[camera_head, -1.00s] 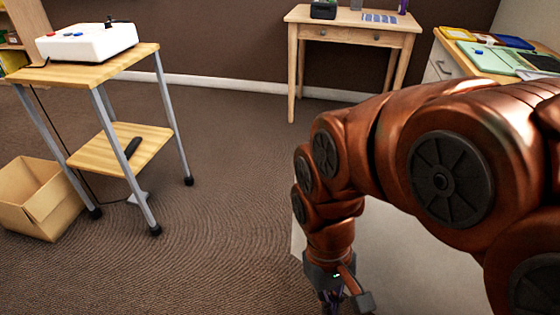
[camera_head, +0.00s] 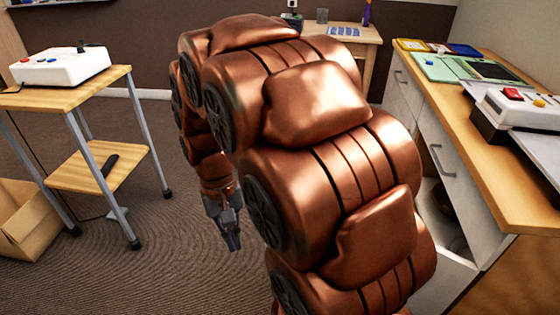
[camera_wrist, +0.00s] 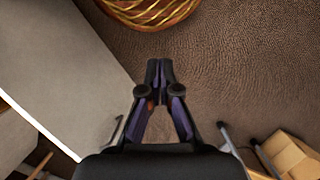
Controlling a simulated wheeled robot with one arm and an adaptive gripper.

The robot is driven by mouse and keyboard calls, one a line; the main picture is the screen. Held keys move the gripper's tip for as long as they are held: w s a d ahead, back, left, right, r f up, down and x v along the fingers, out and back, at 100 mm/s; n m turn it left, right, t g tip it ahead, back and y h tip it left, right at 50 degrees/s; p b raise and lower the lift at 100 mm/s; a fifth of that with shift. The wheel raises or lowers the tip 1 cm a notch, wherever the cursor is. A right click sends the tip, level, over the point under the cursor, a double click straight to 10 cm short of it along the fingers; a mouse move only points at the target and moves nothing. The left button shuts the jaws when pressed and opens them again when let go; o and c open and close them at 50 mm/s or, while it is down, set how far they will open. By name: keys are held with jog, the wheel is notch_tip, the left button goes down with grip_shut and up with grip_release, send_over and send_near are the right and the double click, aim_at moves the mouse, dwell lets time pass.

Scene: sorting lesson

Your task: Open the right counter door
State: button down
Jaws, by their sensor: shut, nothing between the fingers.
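The pale counter (camera_head: 405,98) stands at the right, with a wood top. The compartment (camera_head: 432,200) under its near drawer is open in front, and a dark round thing (camera_head: 443,200) shows inside. My arm hides most of the lower counter front, so how far the door is swung cannot be told there. In the wrist view a large pale panel (camera_wrist: 60,65) fills the left side, with a metal handle (camera_wrist: 118,132) by its edge. My gripper (camera_head: 232,246) is shut and empty, pointing down over the carpet. In the wrist view its fingertips (camera_wrist: 160,66) are together, apart from the panel.
A wicker basket (camera_wrist: 150,12) is on the floor at the top of the wrist view. A desk (camera_head: 372,34) is at the back. Carpet is clear between stand and gripper.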

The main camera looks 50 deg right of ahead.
jog(key=w+d+r+m+t+p, duration=0.1)
jog(key=w+d+r+m+p, duration=0.2)
jog(key=w+d, duration=0.5)
jog(key=w+d+r+m+p, duration=0.1)
jog(key=w+d+m+p, duration=0.5)
jog(key=d, duration=0.5)
jog(key=w+d+f+m+t+y+p, duration=0.1)
jog(key=d+f+p, duration=0.15)
jog(key=d, duration=0.65)
jog(key=w+d+f+m+t+y+p, duration=0.1)
jog(key=w+d+m+p, duration=0.15)
jog(key=d, duration=0.65)
jog(key=s+a+p+x, duration=0.1)
jog(key=a+x, duration=0.1)
jog(key=x, duration=0.9)
jog(key=shift+s+a+r+n+p, duration=0.15)
jog(key=shift+a+r+n+p, duration=0.1)
jog(key=shift+n+p, duration=0.1)
jog(key=shift+a, duration=0.15)
